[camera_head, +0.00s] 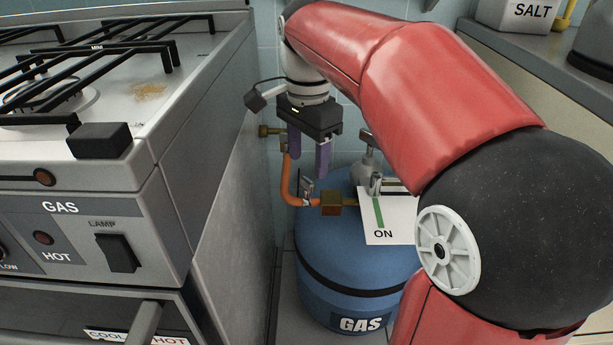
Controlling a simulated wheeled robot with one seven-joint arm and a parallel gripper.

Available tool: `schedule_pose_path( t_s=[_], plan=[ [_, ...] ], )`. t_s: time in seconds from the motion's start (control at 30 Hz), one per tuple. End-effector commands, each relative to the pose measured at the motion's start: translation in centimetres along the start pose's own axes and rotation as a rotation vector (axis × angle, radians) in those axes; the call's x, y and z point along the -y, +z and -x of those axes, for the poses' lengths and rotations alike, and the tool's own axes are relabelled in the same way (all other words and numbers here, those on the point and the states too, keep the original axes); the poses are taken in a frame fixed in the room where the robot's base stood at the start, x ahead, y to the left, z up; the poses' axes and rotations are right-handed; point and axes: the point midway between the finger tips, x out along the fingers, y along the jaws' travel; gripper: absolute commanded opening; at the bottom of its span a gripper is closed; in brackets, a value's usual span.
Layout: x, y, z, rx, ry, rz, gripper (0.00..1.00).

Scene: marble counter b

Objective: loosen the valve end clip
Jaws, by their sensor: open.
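The valve end clip (307,188) is a small grey metal clip around the orange hose (287,180), close to the brass valve fitting (338,203). The hose runs up from there toward a brass outlet (268,131) by the wall. The blue gas bottle (345,285) stands on the floor below, with a grey valve on top. My gripper (309,162) points down with two purple fingers apart and nothing seen between them. Its fingertips appear above the clip in the picture; the exact distance in depth cannot be told. The hose's upper end is partly hidden behind the left finger.
The stove (190,115) stands close on the left, its side panel bordering the gap. A white card (390,218) marked ON hangs at the bottle's valve. A shelf (545,65) with a salt box (515,14) is at right. My red arm hides part of the bottle.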

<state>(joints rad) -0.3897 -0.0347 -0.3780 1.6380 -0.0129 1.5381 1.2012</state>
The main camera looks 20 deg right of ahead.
Motion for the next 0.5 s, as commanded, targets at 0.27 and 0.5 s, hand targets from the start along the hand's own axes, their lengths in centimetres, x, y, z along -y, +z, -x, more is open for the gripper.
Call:
schedule_pose_path(
  t_s=[0.27,0.5],
  plan=[
    [0.0,0.0,-4.0,0.000,0.000,0.001,0.55],
    [0.0,0.0,-4.5,-0.001,-0.003,0.002,0.55]
  ],
)
